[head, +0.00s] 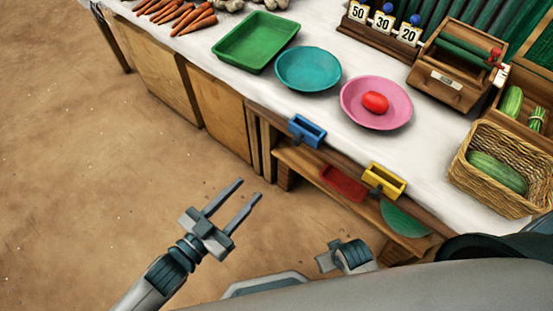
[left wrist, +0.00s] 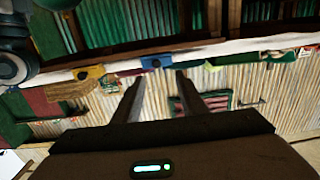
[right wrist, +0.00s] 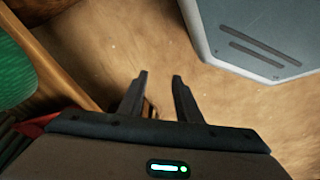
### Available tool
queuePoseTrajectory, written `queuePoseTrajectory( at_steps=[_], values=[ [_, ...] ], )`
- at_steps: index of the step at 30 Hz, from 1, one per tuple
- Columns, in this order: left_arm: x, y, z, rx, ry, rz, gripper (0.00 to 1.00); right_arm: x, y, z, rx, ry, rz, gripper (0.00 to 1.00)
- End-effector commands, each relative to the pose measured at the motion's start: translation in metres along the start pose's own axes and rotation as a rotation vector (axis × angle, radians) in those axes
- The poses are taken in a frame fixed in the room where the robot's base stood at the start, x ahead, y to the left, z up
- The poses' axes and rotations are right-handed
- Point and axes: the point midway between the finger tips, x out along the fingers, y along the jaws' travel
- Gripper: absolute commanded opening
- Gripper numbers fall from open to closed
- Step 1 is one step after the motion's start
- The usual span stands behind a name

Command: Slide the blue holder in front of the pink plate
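The blue holder (head: 307,131) is a small open box on the front edge of the white counter. It sits below the gap between the teal plate (head: 308,69) and the pink plate (head: 350,113), left of the pink plate's front. A red tomato-like item (head: 375,102) lies on the pink plate. My left gripper (head: 240,189) is open and empty over the floor, apart from the holder. The blue holder also shows in the left wrist view (left wrist: 163,64), beyond the open fingers. My right gripper (right wrist: 161,76) is open and empty in the right wrist view, low near my base.
A yellow holder (head: 384,180) sits farther right along the same edge. A green tray (head: 256,42) stands left, a wicker basket (head: 484,190) and a wooden box (head: 449,80) right. A shelf under the counter holds a red tray (head: 343,184) and a green round item (head: 404,219).

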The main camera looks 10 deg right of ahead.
Motion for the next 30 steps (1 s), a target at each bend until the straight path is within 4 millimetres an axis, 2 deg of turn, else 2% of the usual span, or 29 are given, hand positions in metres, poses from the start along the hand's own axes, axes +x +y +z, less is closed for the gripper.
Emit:
queuePoseTrajectory(
  at_steps=[5,17,23,30],
  values=[
    [-0.002,0.011,-0.015,-0.004,0.036,0.029,0.38,-0.005,0.0,-0.003,0.001,0.004,0.0,0.31],
    [0.0,0.011,-0.016,-0.004,0.036,0.027,0.38,-0.005,0.0,-0.003,0.001,0.004,0.001,0.31],
    [0.014,0.011,-0.016,-0.005,0.037,0.027,0.38,-0.004,0.001,-0.003,0.0,0.006,0.0,0.31],
    [0.049,0.012,-0.019,-0.005,0.038,0.027,0.38,0.001,0.001,-0.001,0.0,0.002,0.0,0.31]
  ],
)
